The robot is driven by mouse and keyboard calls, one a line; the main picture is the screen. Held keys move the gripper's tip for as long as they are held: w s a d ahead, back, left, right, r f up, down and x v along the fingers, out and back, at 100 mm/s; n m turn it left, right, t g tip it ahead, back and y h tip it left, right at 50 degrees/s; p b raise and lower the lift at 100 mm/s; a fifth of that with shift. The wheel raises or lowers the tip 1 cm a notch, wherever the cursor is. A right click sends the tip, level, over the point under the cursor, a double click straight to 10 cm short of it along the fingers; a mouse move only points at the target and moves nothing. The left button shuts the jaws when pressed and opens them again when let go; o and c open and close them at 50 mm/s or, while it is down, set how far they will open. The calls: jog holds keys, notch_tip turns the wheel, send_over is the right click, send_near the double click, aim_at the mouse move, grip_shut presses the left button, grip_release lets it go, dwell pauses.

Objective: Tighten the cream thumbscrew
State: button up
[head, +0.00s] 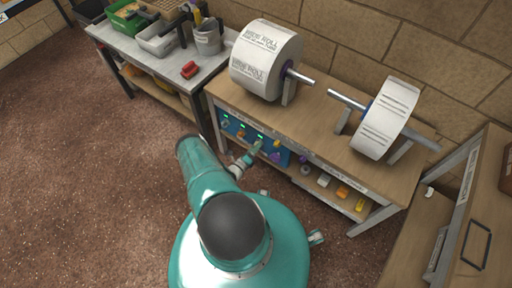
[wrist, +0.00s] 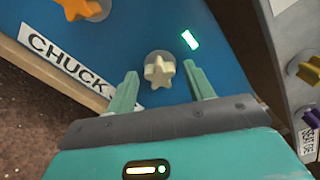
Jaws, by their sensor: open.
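The cream thumbscrew (wrist: 160,72) is a star-shaped knob on a pale round collar on the blue panel (wrist: 140,25). In the wrist view it lies between and slightly beyond the tips of my gripper (wrist: 158,80). My gripper is open and its two green fingers stand on either side of the knob, with gaps showing. In the head view my gripper (head: 253,154) is at the blue panel (head: 284,155) under the bench top, and I cannot make out the cream thumbscrew there.
An orange star knob (wrist: 82,8) and a lit green indicator (wrist: 190,40) are on the panel. A CHUCK label (wrist: 62,62) runs along its edge. A yellow knob (wrist: 310,70) sits on a grey surface to the right. Paper rolls (head: 265,60) stand on the bench above.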

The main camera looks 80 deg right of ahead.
jog(key=v, duration=0.4)
dwell(0.7)
jog(key=n, duration=1.2)
jog(key=shift+x, duration=2)
